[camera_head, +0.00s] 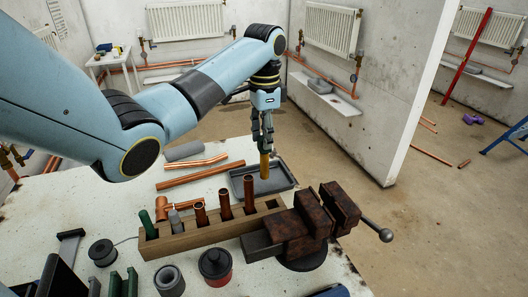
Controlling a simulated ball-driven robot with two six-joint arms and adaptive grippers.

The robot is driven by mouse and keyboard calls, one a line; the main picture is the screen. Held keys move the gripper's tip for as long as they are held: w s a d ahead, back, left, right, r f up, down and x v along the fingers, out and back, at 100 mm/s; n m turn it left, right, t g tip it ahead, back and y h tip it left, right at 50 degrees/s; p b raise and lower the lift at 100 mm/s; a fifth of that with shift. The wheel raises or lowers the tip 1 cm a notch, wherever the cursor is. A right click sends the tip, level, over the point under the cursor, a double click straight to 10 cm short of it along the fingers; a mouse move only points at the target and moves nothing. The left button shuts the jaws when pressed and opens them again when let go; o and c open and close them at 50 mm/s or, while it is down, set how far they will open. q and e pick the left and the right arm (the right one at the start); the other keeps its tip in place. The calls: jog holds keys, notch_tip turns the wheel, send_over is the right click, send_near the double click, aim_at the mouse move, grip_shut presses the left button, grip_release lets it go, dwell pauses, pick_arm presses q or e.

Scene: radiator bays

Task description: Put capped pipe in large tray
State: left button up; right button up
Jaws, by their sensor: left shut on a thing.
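My left gripper (265,146) reaches down from above, its fingers shut on the upper part of an upright, yellow-brown capped pipe (264,167). The fingers hide the pipe's top, so I cannot see its cap clearly. The large tray (284,178) is dark grey and shallow, and lies on the white table behind the wooden rack. The pipe's lower end shows over the middle of the tray; I cannot tell whether it touches the tray floor. My right gripper is not in view.
A wooden rack (190,240) with several upright pipes stands in front of the tray. A rusty vise (300,228) is right of the rack. Copper pipes (200,176) lie left of the tray. Black and grey round items (214,264) stand at the front.

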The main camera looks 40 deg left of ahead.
pick_arm(q)
jog(key=shift+a+f, duration=0.1)
jog(key=shift+f, duration=2)
jog(key=o, duration=1)
jog(key=shift+f, duration=0.15)
notch_tip(320, 180, up, 12)
jog(key=shift+r+p, duration=0.2)
jog(key=shift+p, duration=0.15)
